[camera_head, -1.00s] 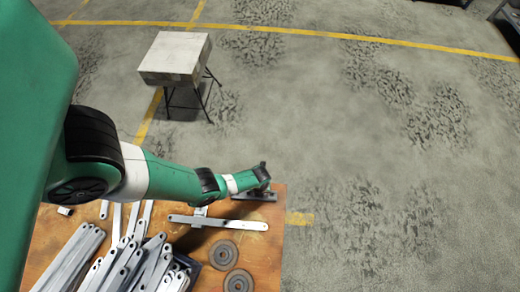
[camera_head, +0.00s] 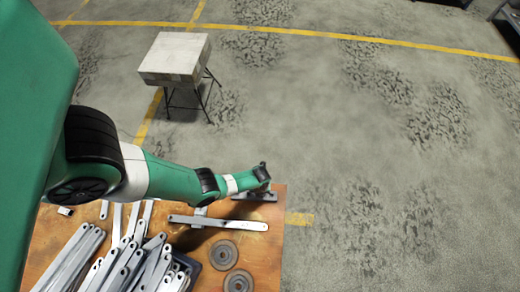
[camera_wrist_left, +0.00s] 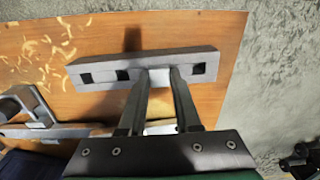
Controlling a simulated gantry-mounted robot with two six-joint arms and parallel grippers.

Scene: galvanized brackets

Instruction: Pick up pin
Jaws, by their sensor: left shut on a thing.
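My left gripper (camera_wrist_left: 159,76) is shut on a small light grey piece (camera_wrist_left: 158,79), which looks to be the pin. The fingers stand at a grey block with dark square holes (camera_wrist_left: 105,72), and the piece is between the fingertips at the block. I cannot tell whether the piece still sits in the block; its lower part is hidden. In the head view the block (camera_head: 266,197) shows as a dark bar at the table's far right corner, under the end of my left arm. The fingers are too small to make out there. My right gripper is not in view.
The wooden table (camera_head: 255,260) holds several stacked grey bars (camera_head: 85,255), a long flat bar (camera_head: 240,224) and two round discs (camera_head: 223,254). A small pale part (camera_head: 65,211) lies at the left. A stool (camera_head: 175,58) stands on the open floor beyond.

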